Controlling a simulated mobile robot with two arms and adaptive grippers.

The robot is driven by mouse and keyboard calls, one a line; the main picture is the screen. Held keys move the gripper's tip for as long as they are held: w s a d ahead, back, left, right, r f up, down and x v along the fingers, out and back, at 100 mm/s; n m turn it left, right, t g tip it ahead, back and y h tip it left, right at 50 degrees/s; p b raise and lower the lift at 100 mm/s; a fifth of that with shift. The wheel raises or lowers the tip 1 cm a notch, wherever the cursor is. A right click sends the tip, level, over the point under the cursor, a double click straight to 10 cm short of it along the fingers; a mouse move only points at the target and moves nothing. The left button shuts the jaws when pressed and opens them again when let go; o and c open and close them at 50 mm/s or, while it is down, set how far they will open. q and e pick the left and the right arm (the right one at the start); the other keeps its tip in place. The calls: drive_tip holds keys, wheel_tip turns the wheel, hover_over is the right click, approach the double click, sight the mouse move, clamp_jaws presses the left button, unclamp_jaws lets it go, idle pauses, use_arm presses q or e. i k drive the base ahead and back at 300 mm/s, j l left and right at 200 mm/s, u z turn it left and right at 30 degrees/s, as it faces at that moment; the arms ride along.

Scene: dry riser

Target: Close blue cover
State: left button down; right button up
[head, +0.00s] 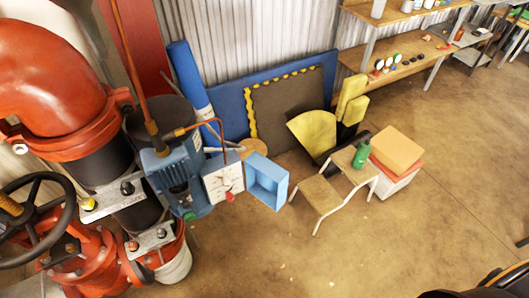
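The blue cover (266,181) is a light blue, shallow, box-like lid in the middle of the head view. It stands swung open to the right of a white panel (222,178), with its hollow inner side showing. The panel face is exposed and carries dark markings and a small red part. The panel sits beside a blue pump-like machine (176,172). I can make out neither my left nor my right gripper in the head view. Nothing touches the cover from the front.
Large red pipes and a black handwheel (35,220) fill the left side. A beige step stool (318,195) with a green bottle (361,155) and stacked boxes (396,150) stand right of the cover. The concrete floor in front is mostly clear. A dark shape fills the lower right corner.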

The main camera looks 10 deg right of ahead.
sight(267, 181)
drive_tip(key=l+u, duration=0.15)
drive_tip(key=u, duration=0.3)
drive_tip(key=i+l+u, duration=0.1)
drive_tip(key=u, duration=0.35)
drive_tip(key=l+u, duration=0.25)
drive_tip(key=u, duration=0.25)
drive_tip(key=l+u, duration=0.15)
drive_tip(key=l, duration=0.25)
drive_tip(key=k+l+u, duration=0.1)
drive_tip(key=l, duration=0.3)
drive_tip(key=k+l+u, duration=0.15)
drive_tip(key=l, duration=0.2)
drive_tip(key=l+u, duration=0.15)
drive_tip(key=l, duration=0.25)
drive_tip(key=k+l+u, duration=0.1)
drive_tip(key=l, duration=0.25)
drive_tip(key=k, duration=0.1)
